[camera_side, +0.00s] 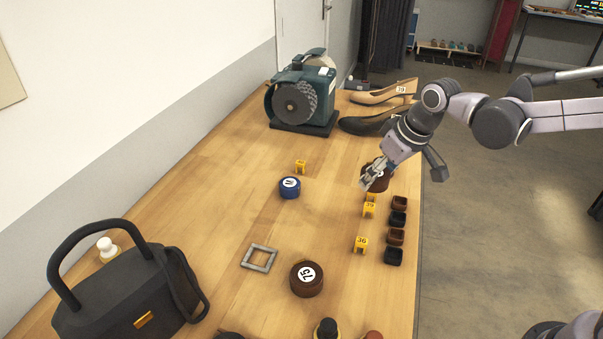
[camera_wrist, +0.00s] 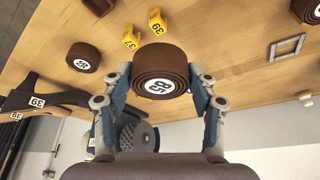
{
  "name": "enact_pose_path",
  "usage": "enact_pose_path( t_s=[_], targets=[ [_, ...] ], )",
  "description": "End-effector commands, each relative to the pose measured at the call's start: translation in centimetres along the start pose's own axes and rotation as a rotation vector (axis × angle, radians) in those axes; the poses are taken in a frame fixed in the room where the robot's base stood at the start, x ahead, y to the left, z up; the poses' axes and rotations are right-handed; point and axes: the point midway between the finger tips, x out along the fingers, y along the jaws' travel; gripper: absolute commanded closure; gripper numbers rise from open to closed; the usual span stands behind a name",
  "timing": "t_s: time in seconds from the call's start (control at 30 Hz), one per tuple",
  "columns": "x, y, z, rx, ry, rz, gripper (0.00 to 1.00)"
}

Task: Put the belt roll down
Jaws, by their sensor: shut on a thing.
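The belt roll (camera_wrist: 161,65), brown with a white numbered label, sits between the two fingers of my gripper (camera_wrist: 160,88) in the wrist view. The fingers press on its left and right sides. In the side view my gripper (camera_side: 370,182) is over the right part of the table, and a brown roll shape shows partly hidden behind the fingers. I cannot tell whether the held roll touches the table. A second brown roll (camera_wrist: 83,57) lies to the left in the wrist view.
The wooden table (camera_side: 220,190) holds a blue roll (camera_side: 290,187), a brown roll (camera_side: 307,279), a square metal frame (camera_side: 259,257) and yellow number markers (camera_side: 361,245). Small dark boxes (camera_side: 394,256) line the right edge. A grinder (camera_side: 300,100), shoes (camera_side: 372,123) and a black bag (camera_side: 120,300) stand around.

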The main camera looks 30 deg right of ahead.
Motion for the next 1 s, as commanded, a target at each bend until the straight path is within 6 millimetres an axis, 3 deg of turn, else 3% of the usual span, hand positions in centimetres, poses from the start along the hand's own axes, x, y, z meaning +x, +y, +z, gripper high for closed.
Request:
enact_pose_path(
  t_s=[0.3, 0.5, 0.7, 1.0],
  targets=[
    [4.5, -5.9, -0.9, -0.004, 0.001, -0.001, 0.76],
    [6.5, -8.6, -1.3, -0.002, 0.001, 0.0, 0.76],
    [7.5, -9.4, -1.2, 0.002, 0.001, 0.0, 0.76],
    [10.6, -9.4, 0.0, 0.002, 0.001, 0.0, 0.76]
  ],
)
